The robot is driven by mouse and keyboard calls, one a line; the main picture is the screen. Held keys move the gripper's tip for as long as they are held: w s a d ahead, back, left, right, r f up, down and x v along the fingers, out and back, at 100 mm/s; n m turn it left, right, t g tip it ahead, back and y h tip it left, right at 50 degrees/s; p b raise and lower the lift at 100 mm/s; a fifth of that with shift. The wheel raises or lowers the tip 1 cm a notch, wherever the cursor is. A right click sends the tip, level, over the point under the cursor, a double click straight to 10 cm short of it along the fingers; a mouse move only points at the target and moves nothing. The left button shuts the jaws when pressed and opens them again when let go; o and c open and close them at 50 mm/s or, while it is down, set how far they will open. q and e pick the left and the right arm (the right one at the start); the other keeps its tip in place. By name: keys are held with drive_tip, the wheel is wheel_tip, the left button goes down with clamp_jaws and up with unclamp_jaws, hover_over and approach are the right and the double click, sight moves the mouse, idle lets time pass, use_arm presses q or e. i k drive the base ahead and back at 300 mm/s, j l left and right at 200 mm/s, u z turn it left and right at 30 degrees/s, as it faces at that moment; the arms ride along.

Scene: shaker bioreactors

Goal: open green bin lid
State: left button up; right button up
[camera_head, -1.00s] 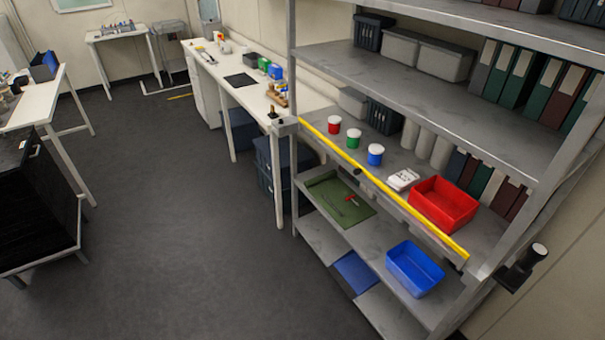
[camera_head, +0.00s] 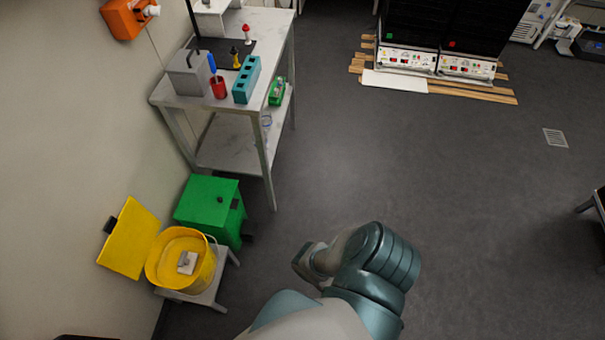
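The green bin (camera_head: 208,208) stands on the floor by the left wall, below the table. No gripper fingertips show in this view.
A yellow bucket (camera_head: 208,262) on a low grey stool (camera_head: 217,289) stands in front of the green bin, its yellow lid (camera_head: 130,238) open against the wall. A metal table (camera_head: 228,150) stands behind.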

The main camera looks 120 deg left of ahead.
sight(205, 199)
drive_tip(key=u, duration=4.65)
